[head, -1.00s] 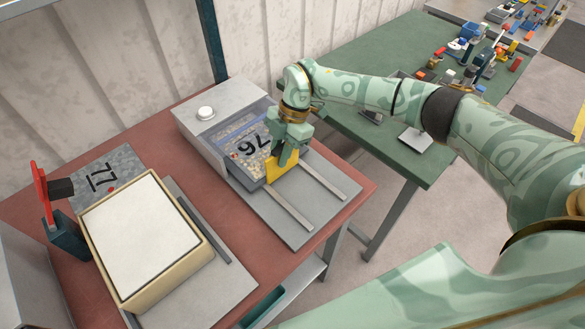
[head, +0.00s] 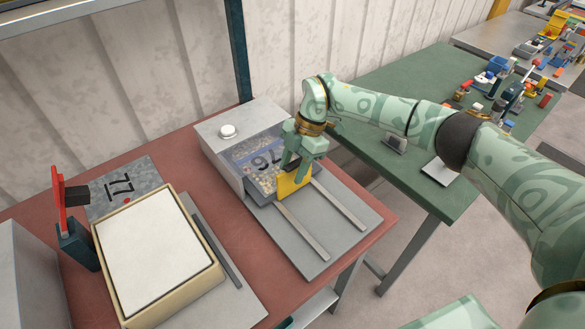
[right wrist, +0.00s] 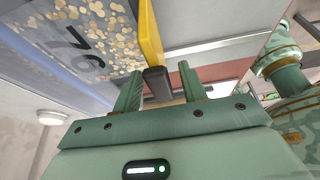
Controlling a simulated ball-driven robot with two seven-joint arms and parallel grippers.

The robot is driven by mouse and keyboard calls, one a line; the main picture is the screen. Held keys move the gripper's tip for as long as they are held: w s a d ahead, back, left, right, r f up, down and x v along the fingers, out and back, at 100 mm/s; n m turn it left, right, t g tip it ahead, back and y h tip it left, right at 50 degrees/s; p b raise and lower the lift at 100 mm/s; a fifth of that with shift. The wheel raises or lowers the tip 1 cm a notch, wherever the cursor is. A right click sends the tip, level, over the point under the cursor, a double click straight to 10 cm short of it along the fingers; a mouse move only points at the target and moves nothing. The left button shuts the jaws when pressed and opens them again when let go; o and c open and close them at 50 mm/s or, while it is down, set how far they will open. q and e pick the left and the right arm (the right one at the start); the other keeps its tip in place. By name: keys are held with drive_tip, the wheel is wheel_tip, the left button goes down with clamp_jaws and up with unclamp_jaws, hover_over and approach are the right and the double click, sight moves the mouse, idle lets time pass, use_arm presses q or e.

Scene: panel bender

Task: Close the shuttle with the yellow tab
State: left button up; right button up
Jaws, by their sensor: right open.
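The shuttle (head: 254,183) is a grey tray with a clear window over pale pieces and the number 76. It sticks part way out of its grey housing (head: 216,151). Its yellow tab (head: 295,184) stands upright at the front end. My right gripper (head: 291,168) is at the tab, jaws open. In the right wrist view its fingers (right wrist: 159,88) stand on either side of a dark knob (right wrist: 157,79) on the yellow tab (right wrist: 151,38). I cannot tell whether they touch it. My left gripper is not in view.
Two rails (head: 338,205) run on a grey plate in front of the shuttle. A cream-rimmed box (head: 160,250) with a white top, a plate marked 17 (head: 118,186) and a red lever (head: 58,200) stand to the left. A green table (head: 420,100) lies behind right.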

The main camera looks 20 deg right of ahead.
drive_tip(key=v, duration=1.5)
drive_tip(key=shift+d+r+p, duration=0.15)
drive_tip(key=shift+r+p, duration=0.05)
drive_tip(key=shift+p, duration=0.1)
drive_tip(key=shift+w, duration=0.1)
